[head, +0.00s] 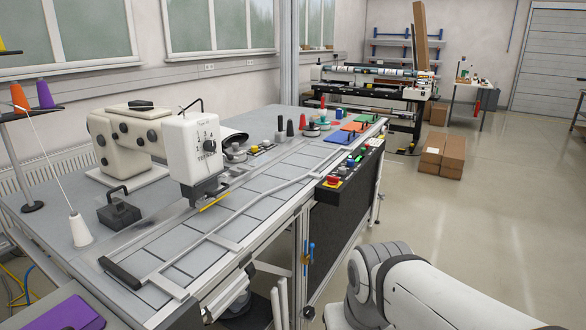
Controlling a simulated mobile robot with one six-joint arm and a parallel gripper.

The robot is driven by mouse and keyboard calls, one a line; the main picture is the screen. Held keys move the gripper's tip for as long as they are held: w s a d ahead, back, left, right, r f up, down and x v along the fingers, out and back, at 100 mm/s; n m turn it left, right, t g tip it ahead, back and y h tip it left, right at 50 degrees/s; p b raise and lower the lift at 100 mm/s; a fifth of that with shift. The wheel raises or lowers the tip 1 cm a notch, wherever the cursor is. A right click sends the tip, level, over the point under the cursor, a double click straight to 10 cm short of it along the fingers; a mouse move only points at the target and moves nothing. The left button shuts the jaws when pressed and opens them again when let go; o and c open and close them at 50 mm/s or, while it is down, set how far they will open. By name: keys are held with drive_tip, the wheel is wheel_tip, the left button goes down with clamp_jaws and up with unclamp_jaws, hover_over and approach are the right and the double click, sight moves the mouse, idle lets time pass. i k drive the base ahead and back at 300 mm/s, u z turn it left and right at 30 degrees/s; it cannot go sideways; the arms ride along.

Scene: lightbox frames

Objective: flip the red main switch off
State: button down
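A black control box (345,187) is fixed to the front edge of the long grey workbench, right of the picture's middle. On its near end sits a red knob (332,180) on a yellow base, the most likely match for the red main switch. I cannot read its position or any label at this size. Several smaller coloured buttons follow along the box towards the back. My white arm shows at the bottom right, in front of the bench. My gripper is outside the view.
A white sewing machine (196,152) stands on the workbench (255,208), with thread cones and coloured pads around it. A blue-handled part (308,258) sits on the bench's front leg. Cardboard boxes (443,155) stand on the floor at the back. The floor right of the bench is mostly clear.

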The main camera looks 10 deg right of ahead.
sight(332, 181)
drive_tip(key=u, duration=0.05)
drive_tip(key=i, duration=1.55)
drive_tip(key=z, duration=0.45)
drive_tip(key=k, duration=0.75)
drive_tip(key=z, duration=0.15)
drive_tip(key=i, duration=0.8)
drive_tip(key=u, duration=0.05)
